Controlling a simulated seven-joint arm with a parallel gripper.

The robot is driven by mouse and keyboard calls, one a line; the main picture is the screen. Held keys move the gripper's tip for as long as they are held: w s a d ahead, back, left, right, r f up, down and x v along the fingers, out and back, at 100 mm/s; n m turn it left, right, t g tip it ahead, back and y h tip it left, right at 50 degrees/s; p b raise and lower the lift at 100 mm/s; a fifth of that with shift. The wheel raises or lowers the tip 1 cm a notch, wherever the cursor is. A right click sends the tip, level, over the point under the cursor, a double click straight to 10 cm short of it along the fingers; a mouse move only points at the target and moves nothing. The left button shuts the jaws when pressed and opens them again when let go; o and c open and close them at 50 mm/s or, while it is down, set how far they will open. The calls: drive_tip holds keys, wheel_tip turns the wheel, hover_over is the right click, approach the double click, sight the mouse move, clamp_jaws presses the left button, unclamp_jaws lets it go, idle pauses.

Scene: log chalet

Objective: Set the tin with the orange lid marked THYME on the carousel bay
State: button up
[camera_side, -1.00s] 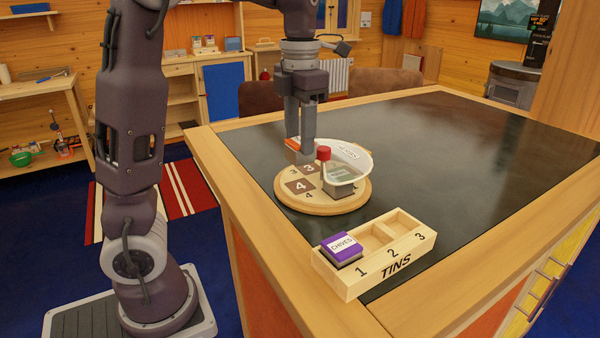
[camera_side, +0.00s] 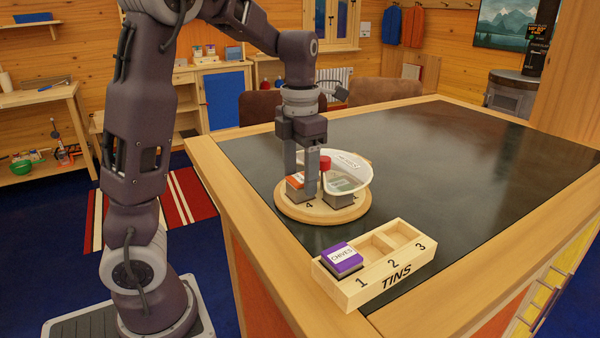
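The tin with the orange lid (camera_side: 296,182) is at the round wooden carousel (camera_side: 293,211), over the bay by the printed 4. Its bottom is at or very near the carousel surface; I cannot tell if it touches. Its lid lettering cannot be read. My gripper (camera_side: 302,182) points down with a finger on either side of the tin and looks shut on it. The carousel's red knob (camera_side: 325,163) stands just right of the fingers. A clear, white-rimmed cover (camera_side: 349,172) hangs over the right part of the carousel, with a tin (camera_side: 338,198) under it.
A wooden rack (camera_side: 366,292) marked TINS stands at the front of the table. A purple-lidded CHIVES tin (camera_side: 342,258) sits in slot 1; slots 2 and 3 are empty. The dark tabletop (camera_side: 470,165) right of the carousel is clear.

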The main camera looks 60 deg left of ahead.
sight(300, 178)
wheel_tip(300, 178, up, 12)
drive_tip(key=f, duration=0.1)
drive_tip(key=s+d+f+n+t, duration=0.2)
drive_tip(key=s+d+n, duration=0.4)
drive_tip(key=n, duration=1.2)
drive_tip(key=s+d+f+n+t, duration=0.3)
drive_tip(key=s+n, duration=0.7)
drive_tip(key=n, duration=0.7)
drive_tip(key=d+f, duration=0.2)
drive_tip(key=d, duration=0.2)
drive_tip(key=shift+s+f+n+t, duration=0.3)
drive_tip(key=shift+s+n, duration=0.05)
drive_tip(key=shift+n, duration=0.05)
